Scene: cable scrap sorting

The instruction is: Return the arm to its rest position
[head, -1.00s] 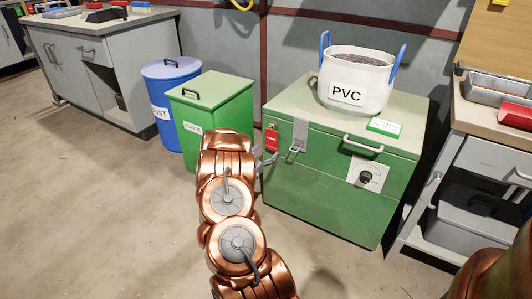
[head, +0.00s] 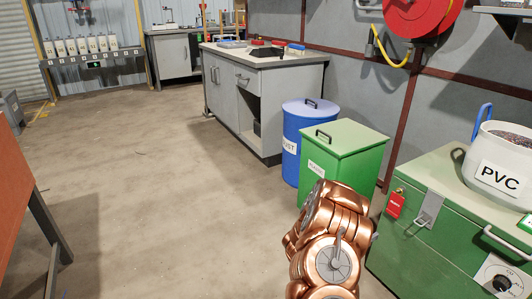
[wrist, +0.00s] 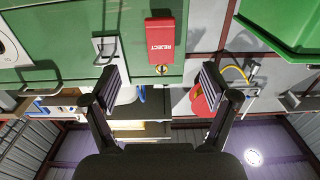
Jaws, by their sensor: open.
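My copper-coloured arm (head: 335,245) reaches up from the bottom of the head view, in front of the green bin and left of the green chest. My gripper (wrist: 163,90) shows in the wrist view with its two dark fingers spread wide and nothing between them. In the head view the gripper is mostly hidden behind the arm. The green chest (head: 425,245) carries a metal latch and a red tag (head: 396,205). The tag also shows in the wrist view (wrist: 166,35), reading REJECT, beyond the fingers and apart from them.
A white PVC tub (head: 492,178) stands on the chest. A green lidded bin (head: 335,160) and a blue drum (head: 292,145) stand beyond the arm. A grey workbench (head: 250,100) is behind them. An orange-brown table edge (head: 18,190) is at left. The floor between is clear.

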